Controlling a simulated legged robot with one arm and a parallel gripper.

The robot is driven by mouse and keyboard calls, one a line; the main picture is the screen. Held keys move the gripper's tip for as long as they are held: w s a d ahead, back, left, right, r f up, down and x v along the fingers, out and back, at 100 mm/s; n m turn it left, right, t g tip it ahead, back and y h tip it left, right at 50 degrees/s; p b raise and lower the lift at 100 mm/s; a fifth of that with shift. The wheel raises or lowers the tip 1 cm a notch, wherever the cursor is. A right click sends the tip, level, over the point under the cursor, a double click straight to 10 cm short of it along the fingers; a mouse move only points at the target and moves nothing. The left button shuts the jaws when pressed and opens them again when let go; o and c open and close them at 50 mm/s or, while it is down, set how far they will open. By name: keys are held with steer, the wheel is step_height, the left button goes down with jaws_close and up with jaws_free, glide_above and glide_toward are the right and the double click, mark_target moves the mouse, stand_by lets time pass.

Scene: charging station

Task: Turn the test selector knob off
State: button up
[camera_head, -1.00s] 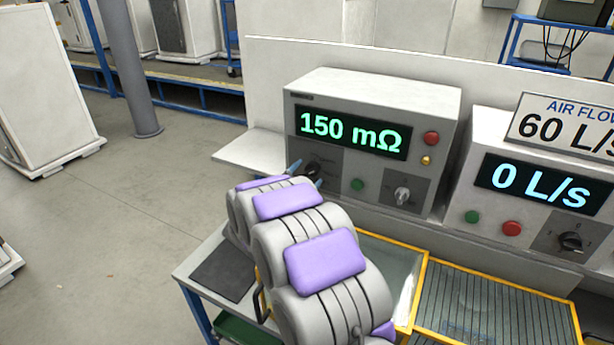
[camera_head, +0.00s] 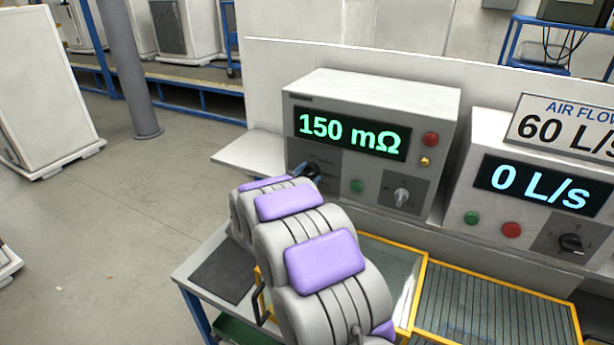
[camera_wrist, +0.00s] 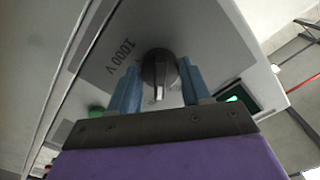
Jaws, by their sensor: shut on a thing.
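The dark round selector knob (camera_wrist: 158,72) sits on the grey panel of the 150 mΩ tester (camera_head: 440,110), at the panel's lower left. In the wrist view the knob lies between the two blue fingers of my gripper (camera_wrist: 160,84), beside a "1000 V" marking. A pale pointer line on the knob points down toward my gripper. My gripper is shut on the knob. In the head view my arm hides most of the knob, and only a dark edge and a blue fingertip show. The other panel markings are too blurred to read.
On the tester are a green button (camera_head: 357,186), a second knob (camera_head: 401,196) and a red button (camera_head: 430,139). An air-flow unit (camera_head: 535,195) reading 0 L/s stands at the right. A yellow-framed tray (camera_head: 490,310) lies in front. Open floor is at the left.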

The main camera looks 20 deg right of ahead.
steer(key=shift+r+p, duration=0.1)
steer(key=shift+p, duration=0.5)
steer(key=shift+c, duration=0.2)
steer(key=n+p, duration=0.1)
steer(key=p, duration=0.1)
steer(key=n+p, duration=0.1)
steer(key=shift+r+p, duration=0.25)
steer(key=shift+p, duration=0.1)
steer(key=n+p, duration=0.2)
steer(key=p, duration=0.2)
steer(key=shift+n+p, duration=0.3)
steer(key=shift+n, duration=0.1)
steer(key=n+p, duration=0.5)
steer(key=p, duration=0.1)
steer(key=shift+w+p, duration=0.1)
steer(key=shift+p, duration=0.3)
steer(key=shift+f, duration=0.15)
steer(key=o, duration=1.1)
steer(key=shift+a+f, duration=0.1)
steer(key=shift+c, duration=0.2)
